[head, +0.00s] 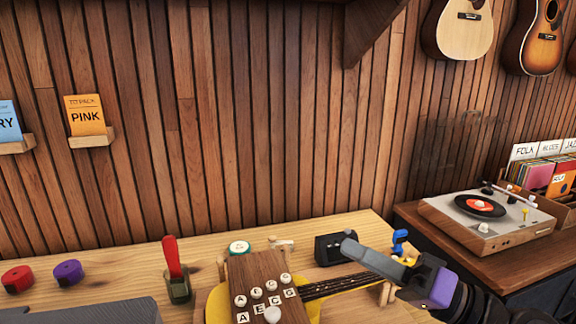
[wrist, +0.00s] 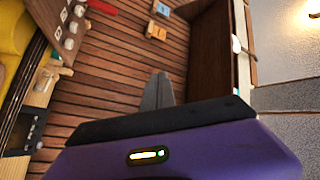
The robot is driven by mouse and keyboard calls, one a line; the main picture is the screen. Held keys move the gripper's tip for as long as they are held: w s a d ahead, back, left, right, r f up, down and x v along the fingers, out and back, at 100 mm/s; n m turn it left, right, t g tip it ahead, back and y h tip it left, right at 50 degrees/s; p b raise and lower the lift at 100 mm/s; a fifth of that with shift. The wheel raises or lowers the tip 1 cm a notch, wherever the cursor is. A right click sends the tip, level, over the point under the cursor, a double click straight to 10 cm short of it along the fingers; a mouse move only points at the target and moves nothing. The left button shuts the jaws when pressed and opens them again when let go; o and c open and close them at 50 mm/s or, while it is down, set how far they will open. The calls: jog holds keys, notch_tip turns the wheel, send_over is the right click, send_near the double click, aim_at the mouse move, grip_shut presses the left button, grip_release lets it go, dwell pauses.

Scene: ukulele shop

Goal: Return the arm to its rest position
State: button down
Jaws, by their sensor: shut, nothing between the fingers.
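My gripper (head: 352,246) reaches in from the lower right of the head view, above the bench, with its purple wrist part behind it. Its grey fingers point to the left and are together, with nothing between them. In the wrist view the closed fingers (wrist: 158,92) stand in front of the slatted wall, touching nothing that I can see. Below and left of the gripper lies a yellow ukulele (head: 218,302) on the wooden bench (head: 205,247); its dark neck passes beneath the gripper.
A small black box (head: 331,248) stands beside the fingers. A red-handled tool (head: 172,258) stands in a holder, near purple (head: 68,271) and red (head: 17,278) rolls. A record player (head: 487,218) is on the right cabinet. A shelf (head: 372,30) juts from the wall above.

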jog(key=w+d+f+m+t+h+b, duration=0.1)
jog(key=d+f+m+t+h, duration=0.2)
jog(key=f+h, duration=0.3)
jog(key=w+d+f+m+t+h+b, duration=0.1)
jog(key=d+f+m+t+h, duration=0.25)
jog(key=f, duration=0.35)
jog(key=s+d+f+m+t+h+b, duration=0.1)
jog(key=s+d+f+h, duration=0.1)
jog(key=s+f+h, duration=0.15)
jog(key=s+d+f+m+h, duration=0.1)
jog(key=s+d+f+h, duration=0.2)
jog(key=s+f, duration=0.15)
jog(key=s+a+f+n+g+h+b, duration=0.1)
jog(key=s+f+n+g+b, duration=0.35)
jog(key=s, duration=1.15)
jog(key=s+a+f+n+t+h+b, duration=0.15)
jog(key=s+f, duration=0.65)
jog(key=s, duration=0.8)
notch_tip(320, 180, up, 14)
jog(key=p, duration=1.3)
jog(key=shift+n, duration=0.45)
